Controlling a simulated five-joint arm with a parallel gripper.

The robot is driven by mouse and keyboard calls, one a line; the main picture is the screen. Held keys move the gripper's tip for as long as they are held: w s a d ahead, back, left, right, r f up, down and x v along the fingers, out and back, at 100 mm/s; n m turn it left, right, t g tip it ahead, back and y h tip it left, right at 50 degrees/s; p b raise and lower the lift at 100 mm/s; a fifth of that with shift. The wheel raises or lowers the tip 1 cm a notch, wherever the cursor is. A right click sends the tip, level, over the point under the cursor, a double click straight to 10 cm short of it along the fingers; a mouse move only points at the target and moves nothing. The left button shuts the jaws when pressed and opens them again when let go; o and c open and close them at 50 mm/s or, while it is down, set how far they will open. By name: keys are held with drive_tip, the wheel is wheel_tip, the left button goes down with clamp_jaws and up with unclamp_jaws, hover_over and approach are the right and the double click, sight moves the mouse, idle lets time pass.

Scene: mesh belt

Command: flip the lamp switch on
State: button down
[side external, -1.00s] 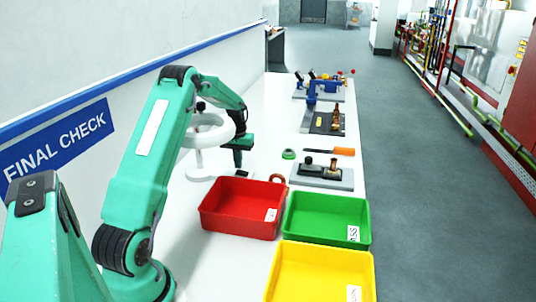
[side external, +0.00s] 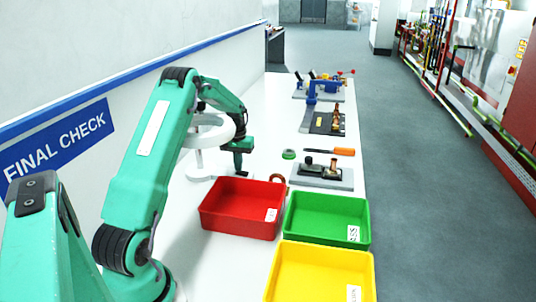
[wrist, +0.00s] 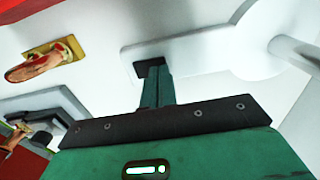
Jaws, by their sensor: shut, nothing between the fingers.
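The lamp (side external: 212,134) is a white ring on a post, standing on the white table by the wall, partly hidden behind my arm. In the wrist view its flat white base (wrist: 205,42) runs across the top, with the post at the right. A small dark rectangular patch (wrist: 141,69), which looks like the switch, sits at the base's left end. My gripper (wrist: 153,66) is shut and empty, its fingertips over this patch and covering part of it. I cannot tell whether they touch it or which way the switch lies. The side view shows my gripper (side external: 238,166) low beside the lamp.
A red tray (side external: 240,222), a green tray (side external: 328,235) and a yellow tray (side external: 320,284) stand nearer the camera.

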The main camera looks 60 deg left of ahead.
drive_tip(key=shift+f, duration=0.35)
idle(0.3)
drive_tip(key=shift+r, duration=3.55)
drive_tip(key=s+d+r+m+g, duration=0.1)
drive_tip(key=s+d+r, duration=0.1)
drive_tip(key=d, duration=1.3)
drive_tip(key=s+d+r+m, duration=0.1)
drive_tip(key=d+r, duration=0.2)
drive_tip(key=d, duration=1.1)
drive_tip(key=s+d+r+m+t, duration=0.3)
drive_tip(key=s+d+r, duration=0.1)
drive_tip(key=s, duration=0.4)
drive_tip(key=s+d+r+m+t, duration=0.3)
drive_tip(key=s+d+r+m, duration=0.1)
drive_tip(key=s, duration=0.4)
drive_tip(key=shift+s+d+r+t, duration=0.15)
drive_tip(key=shift+d+r+t, duration=0.15)
drive_tip(key=shift+r, duration=0.55)
